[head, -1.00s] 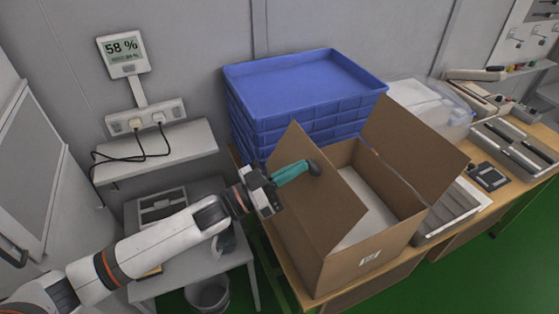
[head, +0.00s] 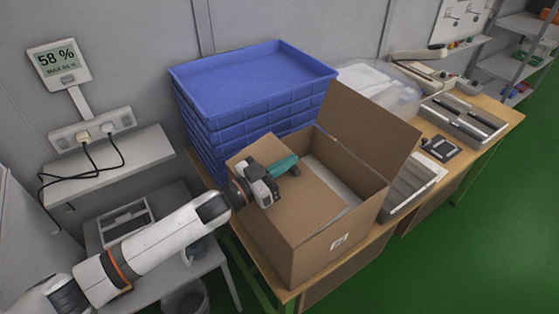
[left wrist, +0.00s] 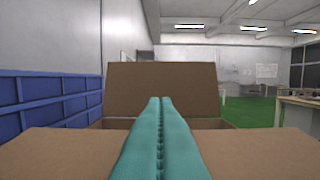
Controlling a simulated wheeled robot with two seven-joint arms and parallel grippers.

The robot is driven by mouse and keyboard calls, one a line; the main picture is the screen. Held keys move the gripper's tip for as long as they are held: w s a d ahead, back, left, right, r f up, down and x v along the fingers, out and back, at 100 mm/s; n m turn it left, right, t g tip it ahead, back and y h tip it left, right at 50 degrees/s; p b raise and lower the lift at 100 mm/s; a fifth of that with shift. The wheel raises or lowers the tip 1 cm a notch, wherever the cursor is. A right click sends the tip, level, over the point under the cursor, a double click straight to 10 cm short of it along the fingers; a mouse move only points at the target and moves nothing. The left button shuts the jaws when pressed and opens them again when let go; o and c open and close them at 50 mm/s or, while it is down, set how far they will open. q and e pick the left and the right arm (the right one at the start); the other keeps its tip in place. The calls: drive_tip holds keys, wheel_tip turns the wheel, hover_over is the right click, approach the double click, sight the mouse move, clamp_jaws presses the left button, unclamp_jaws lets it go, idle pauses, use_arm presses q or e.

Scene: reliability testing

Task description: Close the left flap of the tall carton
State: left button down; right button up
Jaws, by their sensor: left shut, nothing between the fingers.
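The tall carton (head: 330,245) is an open brown cardboard box near the left end of the wooden table. Its left flap (head: 305,205) is folded inward and lies nearly flat over the left part of the opening. My left gripper (head: 294,164) is shut and empty, its teal fingers along the top of this flap. In the left wrist view the shut fingers (left wrist: 160,102) stretch over the flap (left wrist: 260,152). The right flap (head: 366,128) stands up, leaning outward, and also shows upright ahead (left wrist: 162,82). A strip of the carton's inside stays visible. My right gripper is out of view.
Stacked blue trays (head: 250,80) stand close behind the carton. A clear plastic bin (head: 375,90) and a grey tray (head: 415,180) are beyond its right side. A small shelf with cables (head: 110,165) is on the left wall.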

use_arm(q)
drive_tip(key=shift+w+d+f, duration=0.2)
drive_tip(key=shift+d+f, duration=0.15)
drive_tip(key=shift+f, duration=0.2)
idle(0.4)
